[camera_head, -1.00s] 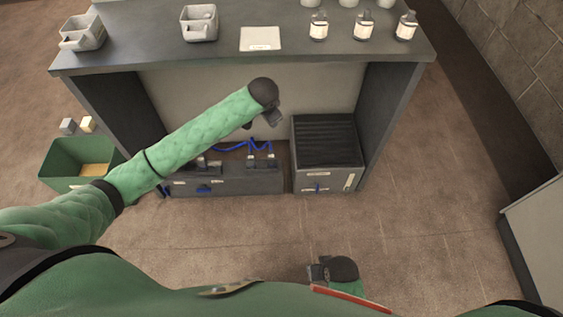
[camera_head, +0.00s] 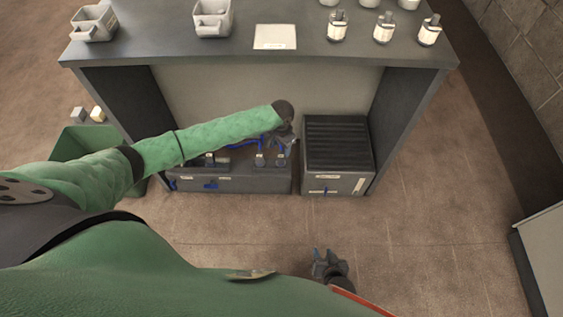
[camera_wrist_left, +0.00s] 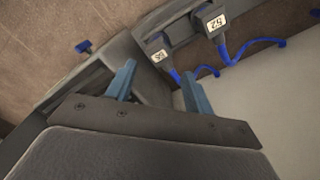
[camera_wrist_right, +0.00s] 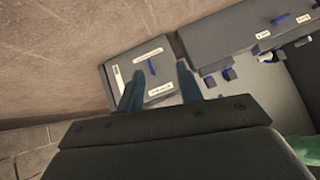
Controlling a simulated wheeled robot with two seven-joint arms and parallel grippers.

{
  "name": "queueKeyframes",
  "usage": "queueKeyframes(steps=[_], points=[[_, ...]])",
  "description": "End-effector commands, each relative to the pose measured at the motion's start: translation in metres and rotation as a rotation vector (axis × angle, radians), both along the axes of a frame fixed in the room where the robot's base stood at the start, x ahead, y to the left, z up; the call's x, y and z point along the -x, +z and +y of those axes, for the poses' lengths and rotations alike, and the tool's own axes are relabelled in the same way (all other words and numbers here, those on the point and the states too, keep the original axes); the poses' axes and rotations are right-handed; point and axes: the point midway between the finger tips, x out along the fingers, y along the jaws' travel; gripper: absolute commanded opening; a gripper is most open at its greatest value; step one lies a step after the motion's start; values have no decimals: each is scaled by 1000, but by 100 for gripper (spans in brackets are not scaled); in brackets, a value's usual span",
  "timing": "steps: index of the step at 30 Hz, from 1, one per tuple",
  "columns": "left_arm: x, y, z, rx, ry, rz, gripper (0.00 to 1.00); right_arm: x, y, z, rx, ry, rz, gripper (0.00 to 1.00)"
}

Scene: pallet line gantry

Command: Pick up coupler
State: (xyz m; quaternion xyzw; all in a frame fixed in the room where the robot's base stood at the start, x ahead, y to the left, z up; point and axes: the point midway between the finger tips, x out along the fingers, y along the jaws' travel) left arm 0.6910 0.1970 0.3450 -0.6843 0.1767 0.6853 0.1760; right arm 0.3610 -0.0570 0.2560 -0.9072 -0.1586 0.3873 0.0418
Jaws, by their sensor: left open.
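Two dark grey couplers with white number labels and blue hoses stand at the right part of the low grey unit under the bench: one (camera_head: 260,160) to the left, the other (camera_head: 281,161) to the right. In the left wrist view, one coupler (camera_wrist_left: 158,50) shows beyond the gap between the fingers, and the coupler marked 52 (camera_wrist_left: 211,20) is further right. My left gripper (camera_head: 289,140) is just above the right-hand coupler, open and empty; its blue fingers (camera_wrist_left: 160,88) are apart. My right gripper (camera_head: 322,254) is open and empty, low in front of my body.
The low grey unit (camera_head: 235,182) and a ribbed-top box (camera_head: 347,183) stand under the bench (camera_head: 260,48), between its side panels. A green bin (camera_head: 75,144) is at left. Bottles and grey containers stand on the bench top. The floor in front is clear.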

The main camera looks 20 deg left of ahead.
Motion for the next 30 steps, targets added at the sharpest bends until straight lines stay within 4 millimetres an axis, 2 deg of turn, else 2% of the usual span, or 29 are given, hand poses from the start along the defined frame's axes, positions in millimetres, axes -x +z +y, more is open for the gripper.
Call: queueKeyframes(steps=[6,16,21,30], points=[[0,-16,0,0,0,0,52,-20,21,3,-16,-8,-82,36],[1,-30,0,-1,-1,0,52,-38,43,5,-32,-16,-163,36],[3,-43,0,-1,-1,0,52,-59,72,8,-50,-25,-260,36],[4,-64,0,-1,-1,0,52,-84,115,11,-80,-37,-405,36]])
